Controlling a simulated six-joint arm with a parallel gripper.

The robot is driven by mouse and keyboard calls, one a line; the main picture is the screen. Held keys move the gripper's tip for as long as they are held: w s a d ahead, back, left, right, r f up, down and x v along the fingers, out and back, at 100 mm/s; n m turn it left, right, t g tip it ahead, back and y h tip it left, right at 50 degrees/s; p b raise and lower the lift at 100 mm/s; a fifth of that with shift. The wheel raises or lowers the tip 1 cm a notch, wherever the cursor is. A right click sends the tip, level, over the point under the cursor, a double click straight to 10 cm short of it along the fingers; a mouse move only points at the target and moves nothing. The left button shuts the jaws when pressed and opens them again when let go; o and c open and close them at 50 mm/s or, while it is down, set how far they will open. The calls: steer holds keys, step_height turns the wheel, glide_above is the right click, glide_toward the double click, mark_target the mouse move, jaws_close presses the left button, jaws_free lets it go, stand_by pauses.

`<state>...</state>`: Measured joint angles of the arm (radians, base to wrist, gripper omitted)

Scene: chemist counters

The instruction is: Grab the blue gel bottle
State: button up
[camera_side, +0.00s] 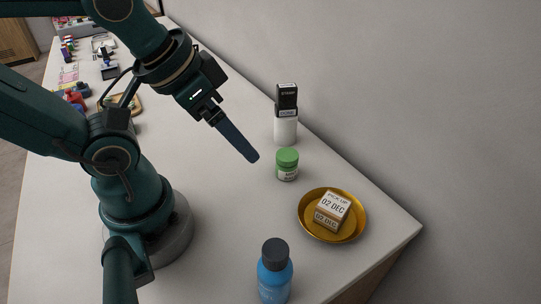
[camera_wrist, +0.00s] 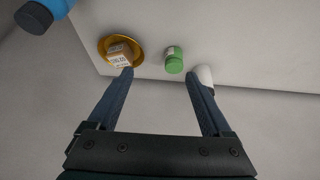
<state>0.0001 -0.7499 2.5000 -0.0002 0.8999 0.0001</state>
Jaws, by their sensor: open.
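The blue gel bottle (camera_side: 275,280) with a dark cap stands upright near the front of the counter in the side view. In the wrist view the blue bottle (camera_wrist: 48,8) shows at the top left corner, partly cut off by the frame. My gripper (camera_side: 252,158) is in the air above the counter, well behind the bottle and near the green-capped jar. In the wrist view my gripper (camera_wrist: 162,78) has its two fingers wide apart with nothing held between them.
A gold dish (camera_side: 349,235) holding a date block (camera_side: 332,210) sits right of the bottle. A green jar (camera_side: 287,166) and a white bottle with a dark top (camera_side: 286,130) stand farther back along the wall. The counter (camera_side: 225,215) left of the dish is clear.

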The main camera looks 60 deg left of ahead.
steer(key=shift+o, duration=0.6)
